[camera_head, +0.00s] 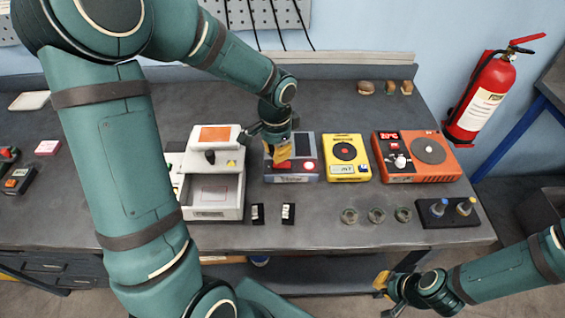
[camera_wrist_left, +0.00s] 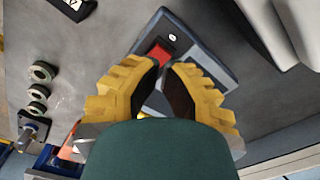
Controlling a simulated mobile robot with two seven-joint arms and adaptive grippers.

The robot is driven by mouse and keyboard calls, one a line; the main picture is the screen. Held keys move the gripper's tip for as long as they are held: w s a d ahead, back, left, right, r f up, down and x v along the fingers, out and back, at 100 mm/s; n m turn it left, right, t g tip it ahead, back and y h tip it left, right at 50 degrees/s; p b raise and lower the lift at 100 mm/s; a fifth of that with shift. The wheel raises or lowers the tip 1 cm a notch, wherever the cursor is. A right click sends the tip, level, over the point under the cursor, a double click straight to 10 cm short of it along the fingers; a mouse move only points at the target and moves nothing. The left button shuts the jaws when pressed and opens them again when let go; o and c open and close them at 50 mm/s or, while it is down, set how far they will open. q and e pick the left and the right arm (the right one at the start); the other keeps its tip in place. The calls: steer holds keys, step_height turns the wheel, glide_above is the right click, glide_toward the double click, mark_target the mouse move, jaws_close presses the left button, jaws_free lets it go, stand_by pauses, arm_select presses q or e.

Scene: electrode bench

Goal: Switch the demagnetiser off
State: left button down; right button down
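The demagnetiser appears to be the grey-blue box (camera_head: 292,178) at mid-bench in the head view, with a dark top and a round red light or button (camera_head: 308,166). My left gripper (camera_head: 283,158) is right over its left part and covers some of the top. In the left wrist view the box (camera_wrist_left: 213,64) shows a red switch (camera_wrist_left: 160,53) beside a small white mark. The yellow fingers (camera_wrist_left: 168,66) have their tips drawn together close to that switch; I cannot tell whether they touch it. No held object shows. My right gripper (camera_head: 384,284) is in front of the bench; its opening is unclear.
A white machine (camera_head: 214,205) stands close left of the box, and a yellow device (camera_head: 345,172) close right. An orange stirrer (camera_head: 417,172) is farther right. Two small black switches (camera_head: 288,213), several rings (camera_head: 376,215) and a bottle stand (camera_head: 447,215) lie along the front.

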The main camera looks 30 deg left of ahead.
arm_select(q)
steer(key=shift+f+b, duration=1.4)
steer(key=shift+f, duration=0.4)
stand_by(0.9)
steer(key=shift+r, duration=0.15)
steer(key=shift+r+p, duration=2.85)
steer(key=shift+r, duration=0.55)
